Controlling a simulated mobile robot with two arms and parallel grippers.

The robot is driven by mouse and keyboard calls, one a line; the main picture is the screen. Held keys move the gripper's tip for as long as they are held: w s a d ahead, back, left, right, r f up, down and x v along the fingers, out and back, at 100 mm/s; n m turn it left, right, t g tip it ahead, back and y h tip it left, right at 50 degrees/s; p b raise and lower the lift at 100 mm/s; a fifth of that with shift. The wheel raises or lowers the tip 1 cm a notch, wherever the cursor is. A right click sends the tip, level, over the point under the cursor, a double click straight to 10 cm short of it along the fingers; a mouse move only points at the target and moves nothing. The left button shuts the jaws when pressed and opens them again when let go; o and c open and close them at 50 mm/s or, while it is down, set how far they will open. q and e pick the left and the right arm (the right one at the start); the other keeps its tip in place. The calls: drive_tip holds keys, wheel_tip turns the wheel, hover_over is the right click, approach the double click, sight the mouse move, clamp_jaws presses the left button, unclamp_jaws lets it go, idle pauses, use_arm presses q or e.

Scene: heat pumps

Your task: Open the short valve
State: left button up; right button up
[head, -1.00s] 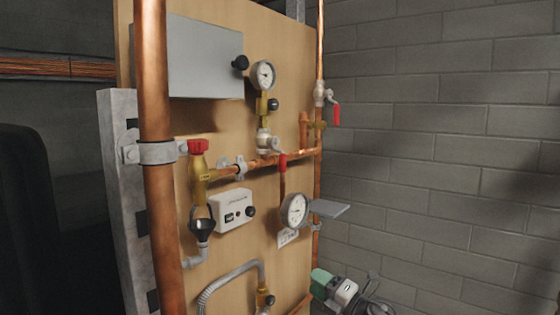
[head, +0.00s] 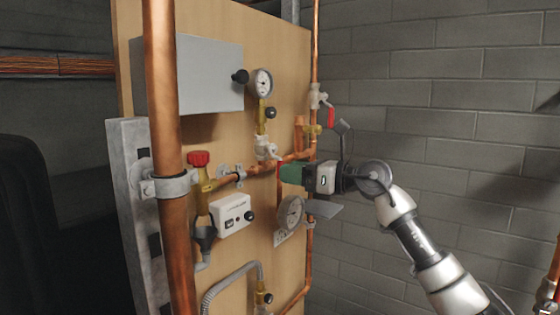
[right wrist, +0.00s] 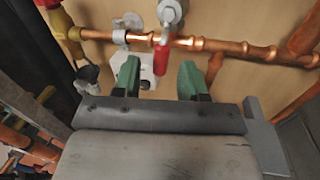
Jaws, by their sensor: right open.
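A valve (head: 266,148) with a short red lever sits on the board below the upper gauge. In the head view my right gripper (head: 286,172) mostly hides this lever. In the right wrist view the red lever (right wrist: 160,57) hangs down from the copper pipe, between and just beyond the tips of my open right gripper (right wrist: 159,76). The green fingers stand on either side of it with gaps; I see no contact. Another red-handled valve (head: 318,98) is on the right vertical pipe. My left gripper is not in view.
A horizontal copper pipe (head: 245,173) runs behind the gripper. A lower gauge (head: 290,213) and a grey plate (head: 323,208) sit below it. A white control box (head: 231,213) and red knob (head: 198,158) are to the left. A thick copper pipe (head: 163,90) stands in front.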

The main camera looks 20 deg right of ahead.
drive_tip(key=p+x, duration=0.1)
drive_tip(key=x, duration=0.2)
drive_tip(key=shift+w, duration=0.15)
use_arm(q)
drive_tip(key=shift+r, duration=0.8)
use_arm(e)
clamp_jaws()
drive_tip(key=shift+w+d+n+b, duration=0.1)
drive_tip(key=shift+d+n+b, duration=0.1)
drive_tip(key=shift+n+b, duration=0.4)
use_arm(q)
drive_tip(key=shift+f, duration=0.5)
